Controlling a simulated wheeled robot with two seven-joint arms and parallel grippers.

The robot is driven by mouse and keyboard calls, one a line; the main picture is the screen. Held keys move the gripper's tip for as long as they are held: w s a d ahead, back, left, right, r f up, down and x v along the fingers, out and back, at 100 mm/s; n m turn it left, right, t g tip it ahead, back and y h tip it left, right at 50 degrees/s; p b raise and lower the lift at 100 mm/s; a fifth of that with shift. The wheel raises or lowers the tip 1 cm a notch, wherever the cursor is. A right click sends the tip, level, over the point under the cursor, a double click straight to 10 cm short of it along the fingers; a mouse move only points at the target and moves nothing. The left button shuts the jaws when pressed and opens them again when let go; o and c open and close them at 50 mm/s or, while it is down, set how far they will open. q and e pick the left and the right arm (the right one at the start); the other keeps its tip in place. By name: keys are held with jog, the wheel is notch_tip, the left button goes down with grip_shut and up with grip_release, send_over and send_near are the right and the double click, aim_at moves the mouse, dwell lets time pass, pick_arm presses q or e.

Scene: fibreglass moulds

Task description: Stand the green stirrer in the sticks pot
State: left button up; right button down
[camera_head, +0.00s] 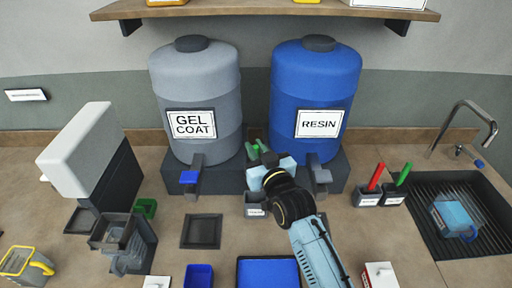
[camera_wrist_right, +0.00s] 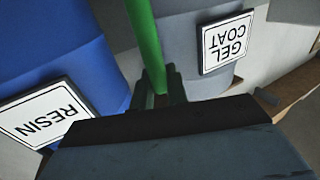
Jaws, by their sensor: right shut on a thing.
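My right gripper (camera_head: 262,152) is shut on a green stirrer (camera_head: 254,147), in front of the gap between the two drums. In the right wrist view the green stirrer (camera_wrist_right: 147,45) runs up from between the fingers (camera_wrist_right: 160,92). A small grey pot (camera_head: 254,210) with a label too small to read stands on the bench just below my gripper, partly hidden by my arm. Two more labelled pots stand to the right: one (camera_head: 367,199) with a red stick (camera_head: 376,177), one (camera_head: 393,198) with another green stick (camera_head: 404,174). My left gripper is not in view.
The grey GEL COAT drum (camera_head: 197,90) and blue RESIN drum (camera_head: 312,85) stand behind, with taps (camera_head: 190,178) facing forward. A sink (camera_head: 478,240) holding a light-blue container (camera_head: 453,217) is at right. A blue tray (camera_head: 267,260) lies in front. A dispenser (camera_head: 95,150) stands at left.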

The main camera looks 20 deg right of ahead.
jog(key=shift+f+b, duration=0.35)
jog(key=shift+f, duration=0.2)
jog(key=shift+f+b, duration=0.5)
jog(key=shift+f, duration=0.2)
jog(key=shift+f+b, duration=0.4)
jog(key=shift+f, duration=0.3)
jog(key=shift+f+b, duration=0.85)
jog(key=shift+f, duration=0.45)
pick_arm(q)
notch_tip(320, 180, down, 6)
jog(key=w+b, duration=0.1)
jog(key=b, duration=0.1)
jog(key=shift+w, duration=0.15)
pick_arm(e)
jog(key=shift+f, duration=1.85)
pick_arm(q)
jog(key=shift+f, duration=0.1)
pick_arm(e)
jog(key=c, duration=1.3)
grip_release()
